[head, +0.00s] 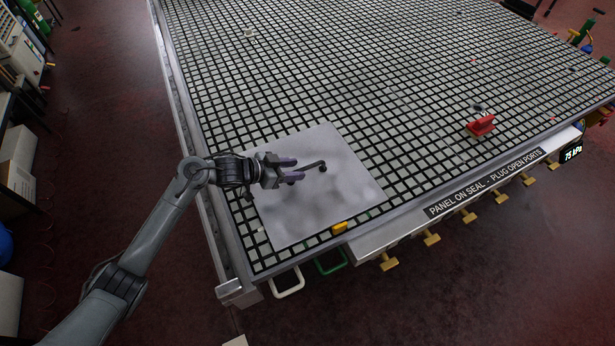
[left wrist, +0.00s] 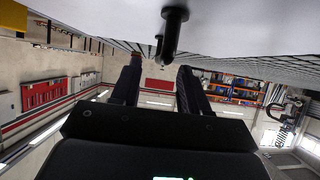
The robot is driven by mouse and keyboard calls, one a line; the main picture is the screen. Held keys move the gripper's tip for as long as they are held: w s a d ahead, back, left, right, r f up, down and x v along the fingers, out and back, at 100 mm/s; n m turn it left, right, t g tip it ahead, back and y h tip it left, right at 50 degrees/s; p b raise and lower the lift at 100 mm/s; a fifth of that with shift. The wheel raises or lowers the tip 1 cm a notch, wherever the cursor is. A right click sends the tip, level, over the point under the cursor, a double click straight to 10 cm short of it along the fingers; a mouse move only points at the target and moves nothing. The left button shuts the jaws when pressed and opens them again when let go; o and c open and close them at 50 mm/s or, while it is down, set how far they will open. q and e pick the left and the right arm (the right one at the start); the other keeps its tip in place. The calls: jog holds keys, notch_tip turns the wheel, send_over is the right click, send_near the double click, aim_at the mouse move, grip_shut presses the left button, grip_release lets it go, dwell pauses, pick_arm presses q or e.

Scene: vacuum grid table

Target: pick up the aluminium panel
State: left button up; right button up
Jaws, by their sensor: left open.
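The aluminium panel (head: 345,200) is a pale grey square sheet lying flat on the near left corner of the grid table. A dark bar handle (head: 314,166) stands up from it. My left gripper (head: 296,170) is over the panel, close to the handle's left end, with its two purplish fingers apart. In the left wrist view the panel (left wrist: 250,22) fills the top, and the dark handle (left wrist: 174,28) shows ahead of the open fingers. The handle appears offset from the gap, and I cannot tell whether they touch. My right gripper is not in view.
The black-lined grid table (head: 400,70) is mostly clear. A yellow block (head: 339,228) sits at the panel's front edge. A red piece (head: 481,125) stands on the right, and a small pale item (head: 249,32) lies at the back. Yellow handles (head: 432,240) line the front edge.

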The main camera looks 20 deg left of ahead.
aim_at(307, 167)
pick_arm(q)
jog(key=shift+b+x, duration=0.65)
jog(key=shift+x, duration=2.15)
jog(key=shift+w+a+r, duration=0.1)
jog(key=shift+a, duration=0.05)
jog(key=shift+c, duration=0.4)
grip_shut()
jog(key=shift+r, duration=0.15)
